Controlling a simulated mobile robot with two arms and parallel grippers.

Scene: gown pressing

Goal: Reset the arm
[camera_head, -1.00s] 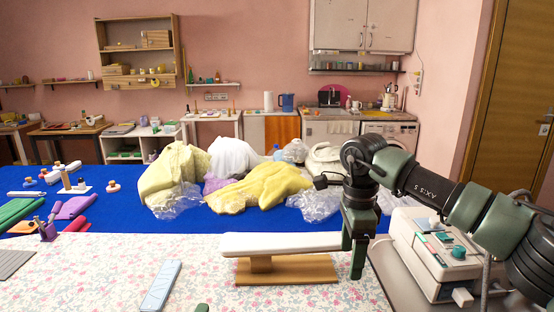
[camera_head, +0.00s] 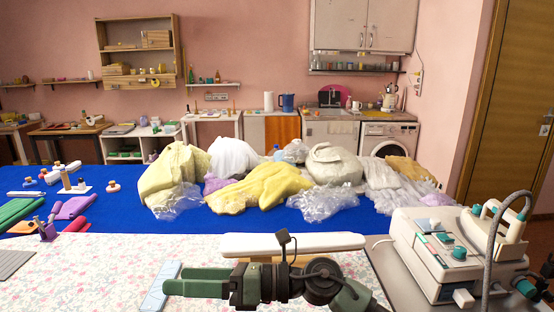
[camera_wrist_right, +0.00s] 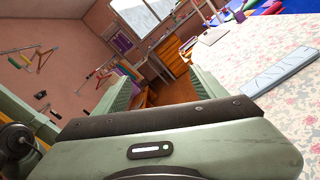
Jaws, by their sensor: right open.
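My right arm lies low across the front of the head view, with its green right gripper (camera_head: 190,281) pointing left over the floral-covered table (camera_head: 90,285). The gripper is above or in front of the pale blue strip (camera_head: 160,283) and covers part of it. In the right wrist view the two fingers of the right gripper (camera_wrist_right: 160,88) stand wide apart with nothing between them. The small white pressing board (camera_head: 293,241) stands just behind the arm, its wooden base mostly hidden. My left gripper does not show.
A steam unit (camera_head: 445,262) with an iron (camera_head: 498,222) and a grey hose stands at the right. Yellow and white garments, some in clear plastic, are heaped on the blue cloth (camera_head: 120,215). Fabric rolls and small bottles lie at the left. The front left of the floral cover is fairly clear.

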